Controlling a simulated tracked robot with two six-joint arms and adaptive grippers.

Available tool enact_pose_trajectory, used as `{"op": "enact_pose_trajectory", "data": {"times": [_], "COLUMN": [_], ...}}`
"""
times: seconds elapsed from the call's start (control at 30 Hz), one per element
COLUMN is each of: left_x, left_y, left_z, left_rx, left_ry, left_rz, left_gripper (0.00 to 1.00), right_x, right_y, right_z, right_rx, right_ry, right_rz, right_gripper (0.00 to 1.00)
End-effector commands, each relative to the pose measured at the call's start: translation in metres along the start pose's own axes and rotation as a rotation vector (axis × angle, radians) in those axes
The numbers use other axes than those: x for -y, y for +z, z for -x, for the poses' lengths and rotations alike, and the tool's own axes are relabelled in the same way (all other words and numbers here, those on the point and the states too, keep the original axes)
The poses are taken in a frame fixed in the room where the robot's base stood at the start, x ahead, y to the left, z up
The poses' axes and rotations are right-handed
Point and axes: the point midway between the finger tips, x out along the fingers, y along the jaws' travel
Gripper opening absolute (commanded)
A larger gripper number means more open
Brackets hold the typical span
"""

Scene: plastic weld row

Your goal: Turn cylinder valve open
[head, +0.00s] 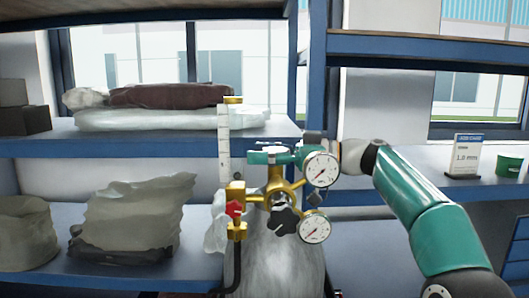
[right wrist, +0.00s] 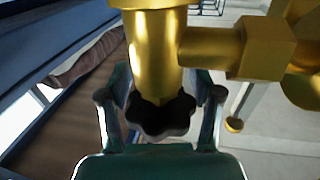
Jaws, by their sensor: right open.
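The gas cylinder (head: 275,265) stands in the middle of the head view, with a brass valve and regulator (head: 275,187) on top. In the right wrist view, a dark lobed valve knob (right wrist: 165,117) sits on the end of a brass stem (right wrist: 152,55). My right gripper (head: 268,155) reaches in from the right, behind the upper gauge, at the top of the brass fitting. In the right wrist view its open fingers (right wrist: 160,105) stand on either side of the knob; I cannot tell whether they touch it. My left gripper is out of view.
The upper gauge (head: 321,168) and lower gauge (head: 314,228) are close to my right gripper. A black knob (head: 284,221) faces forward; a flow tube (head: 224,145) and red knob (head: 234,209) are at left. Shelves hold bags (head: 135,215). A sign (head: 465,157) and green cup (head: 509,167) stand right.

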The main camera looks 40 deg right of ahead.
Motion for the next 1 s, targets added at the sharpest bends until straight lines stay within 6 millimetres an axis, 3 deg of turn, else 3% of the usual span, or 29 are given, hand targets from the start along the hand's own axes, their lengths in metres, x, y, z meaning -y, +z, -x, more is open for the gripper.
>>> {"op": "enact_pose_trajectory", "data": {"times": [0.07, 0.3, 0.37, 0.77, 1.0], "left_x": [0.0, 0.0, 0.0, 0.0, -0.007], "left_y": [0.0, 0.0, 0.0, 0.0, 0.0], "left_z": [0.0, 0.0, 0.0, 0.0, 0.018], "left_rx": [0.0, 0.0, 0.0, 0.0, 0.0], "left_ry": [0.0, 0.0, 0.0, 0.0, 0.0], "left_rz": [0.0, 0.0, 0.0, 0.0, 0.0], "left_gripper": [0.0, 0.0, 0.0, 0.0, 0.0], "right_x": [0.0, 0.0, 0.0, 0.0, 0.0], "right_y": [0.0, 0.0, 0.0, 0.0, -0.004], "right_z": [0.0, 0.0, 0.0, 0.001, 0.001], "right_rx": [0.0, 0.0, 0.0, 0.001, 0.002], "right_ry": [0.0, -0.001, -0.001, 0.0, -0.111], "right_rz": [0.0, 0.0, 0.0, 0.0, -0.003], "right_gripper": [0.65, 0.25, 0.18, 0.13, 0.13]}}
